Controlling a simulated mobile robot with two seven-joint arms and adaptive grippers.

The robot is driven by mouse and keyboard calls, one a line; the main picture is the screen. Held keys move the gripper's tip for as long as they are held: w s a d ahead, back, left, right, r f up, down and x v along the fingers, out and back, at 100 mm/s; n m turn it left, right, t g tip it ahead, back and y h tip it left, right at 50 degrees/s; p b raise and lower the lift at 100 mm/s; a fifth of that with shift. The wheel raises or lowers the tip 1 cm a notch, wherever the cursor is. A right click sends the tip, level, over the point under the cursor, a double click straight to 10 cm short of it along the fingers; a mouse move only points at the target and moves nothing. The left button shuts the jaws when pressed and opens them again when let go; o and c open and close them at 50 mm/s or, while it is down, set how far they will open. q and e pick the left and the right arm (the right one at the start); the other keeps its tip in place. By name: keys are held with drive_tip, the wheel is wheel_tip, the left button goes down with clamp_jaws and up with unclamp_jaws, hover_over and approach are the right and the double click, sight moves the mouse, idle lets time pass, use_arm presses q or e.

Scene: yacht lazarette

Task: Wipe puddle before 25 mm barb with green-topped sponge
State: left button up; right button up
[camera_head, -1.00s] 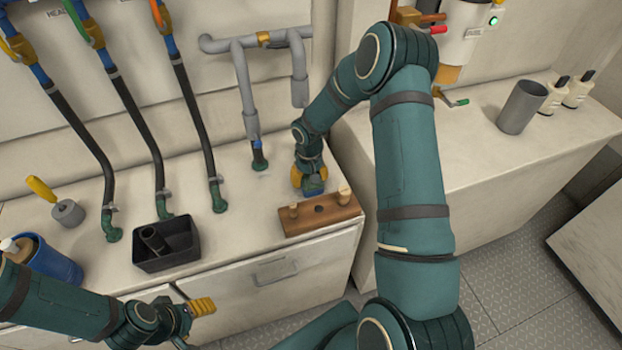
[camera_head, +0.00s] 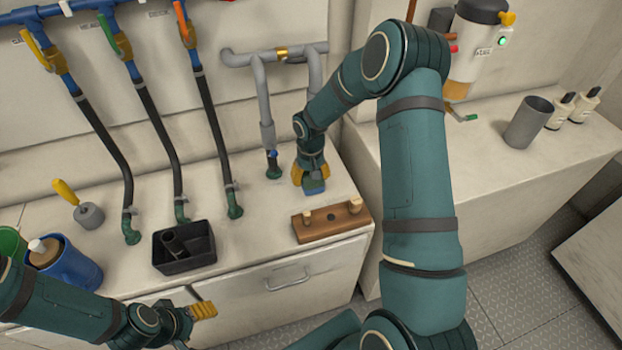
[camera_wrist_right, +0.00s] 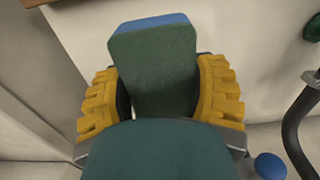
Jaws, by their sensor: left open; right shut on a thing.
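My right gripper (camera_head: 311,180) is shut on a sponge (camera_head: 315,187), low at the counter behind the wooden block. In the right wrist view the sponge (camera_wrist_right: 155,70) shows a broad green face and a blue edge between the yellow fingers (camera_wrist_right: 160,95). A short green fitting with a blue part (camera_head: 273,170) stands on the counter to the left of this gripper, apart from it. More green fittings (camera_head: 234,208) end the black hoses. I cannot read which is 25 mm. I cannot make out a puddle. My left gripper (camera_head: 200,312) is open and empty before the cabinet front.
A wooden block with pegs (camera_head: 331,222) sits in front of the right gripper. A black bin (camera_head: 184,250), a blue tub (camera_head: 68,272) and a yellow-handled tool (camera_head: 88,214) are further left. A grey cup (camera_head: 528,122) and bottles stand on the right counter.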

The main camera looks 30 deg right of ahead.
drive_tip(key=shift+r+p, duration=0.4)
drive_tip(key=shift+r, duration=0.5)
